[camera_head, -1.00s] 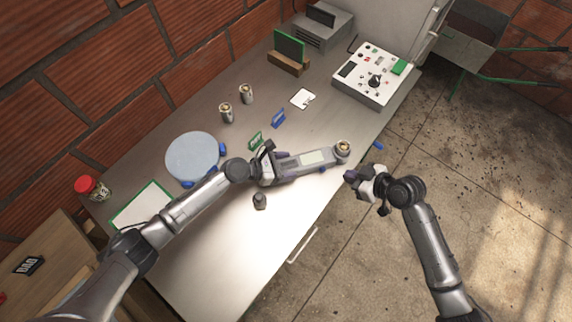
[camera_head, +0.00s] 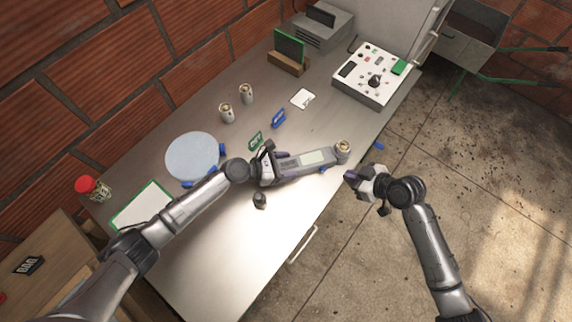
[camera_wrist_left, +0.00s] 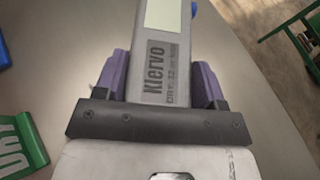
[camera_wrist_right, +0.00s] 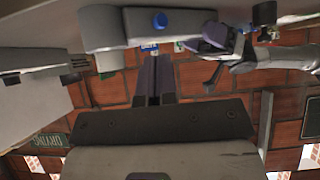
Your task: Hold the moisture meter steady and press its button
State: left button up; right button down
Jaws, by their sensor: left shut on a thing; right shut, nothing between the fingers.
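The moisture meter (camera_head: 308,160) is a long grey device with a pale display and a round cup-like end at its right. My right gripper (camera_head: 351,176) is shut and empty, just right of the meter. In the right wrist view its fingertips (camera_wrist_right: 154,62) point at the button, apparently with a gap.
The meter is over the front part of a metal table (camera_head: 200,265). A round pale-blue disc (camera_head: 192,155), two small cans (camera_head: 227,112), green (camera_head: 255,140) and blue (camera_head: 278,118) signs, and a white control box (camera_head: 372,80) stand behind.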

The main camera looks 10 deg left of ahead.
aim_at(323, 170)
jog(key=s+f+n+t+h, duration=0.3)
jog(key=s+f+h, duration=0.3)
jog(key=f, duration=0.4)
notch_tip(323, 170, up, 4)
jog(key=s+a+f+n+t+h, duration=0.1)
jog(key=s+a+n+t+h, duration=0.1)
jog(key=n+t+h, duration=0.15)
jog(key=shift+m+h, duration=0.45)
jog(key=shift+w+a+r, duration=0.1)
jog(key=shift+w+a, duration=0.45)
jog(key=shift+w, duration=0.7)
jog(key=shift+w+a+r, duration=0.1)
jog(key=shift+w+a, duration=0.4)
jog(key=shift+w, duration=0.8)
jog(key=shift+w+a+r, duration=0.1)
jog(key=shift+w+a, duration=0.45)
jog(key=shift+w, duration=0.7)
jog(key=shift+w+a, duration=0.1)
jog(key=shift+w+a, duration=0.15)
jog(key=shift+w, duration=0.15)
jog(key=shift+w+a, duration=0.2)
jog(key=shift+w, duration=0.25)
jog(key=shift+s, duration=0.1)
jog(key=shift+s+d, duration=0.4)
jog(key=shift+s, duration=0.4)
